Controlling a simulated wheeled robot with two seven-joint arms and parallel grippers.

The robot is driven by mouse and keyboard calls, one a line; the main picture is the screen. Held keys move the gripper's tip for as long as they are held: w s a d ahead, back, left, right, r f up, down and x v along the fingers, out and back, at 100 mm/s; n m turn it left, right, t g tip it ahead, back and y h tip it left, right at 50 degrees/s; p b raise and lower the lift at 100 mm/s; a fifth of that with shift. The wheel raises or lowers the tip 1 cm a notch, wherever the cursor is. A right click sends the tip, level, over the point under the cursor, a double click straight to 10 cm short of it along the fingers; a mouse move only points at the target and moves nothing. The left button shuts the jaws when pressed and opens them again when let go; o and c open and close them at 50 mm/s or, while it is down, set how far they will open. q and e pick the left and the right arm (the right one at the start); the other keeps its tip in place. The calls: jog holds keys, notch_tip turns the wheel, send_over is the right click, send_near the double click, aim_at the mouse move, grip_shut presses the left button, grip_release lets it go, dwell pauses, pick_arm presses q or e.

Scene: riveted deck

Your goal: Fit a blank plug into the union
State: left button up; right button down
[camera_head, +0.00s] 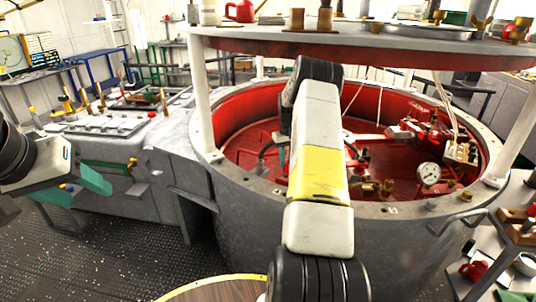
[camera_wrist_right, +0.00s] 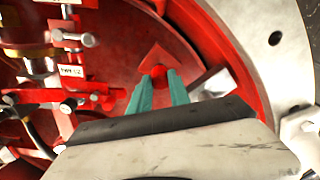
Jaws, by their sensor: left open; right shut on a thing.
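My right gripper (camera_wrist_right: 159,88) has its two teal fingers close together on a small red piece (camera_wrist_right: 160,73) in the right wrist view. The piece may be the blank plug; most of it is hidden between the fingers. A red angular plate lies behind it, and I cannot tell whether they touch. In the head view my right arm reaches over the tub rim and mostly hides this gripper. My left gripper (camera_head: 78,187) is open and empty at the far left, above the floor. I cannot single out the union among the pipe fittings (camera_head: 385,187).
A round grey tub (camera_head: 250,215) with a red inside holds pipework, a white gauge (camera_head: 429,173) and valves. A round shelf (camera_head: 400,36) on white posts overhangs it. A grey console (camera_head: 105,125) stands left. A side shelf (camera_head: 490,240) with a red mug is right.

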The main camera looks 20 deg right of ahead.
jog(key=shift+f, duration=1.25)
dwell(1.2)
jog(key=c, duration=1.1)
grip_release()
notch_tip(320, 180, up, 8)
jog(key=shift+f, duration=0.15)
jog(key=shift+s, duration=0.1)
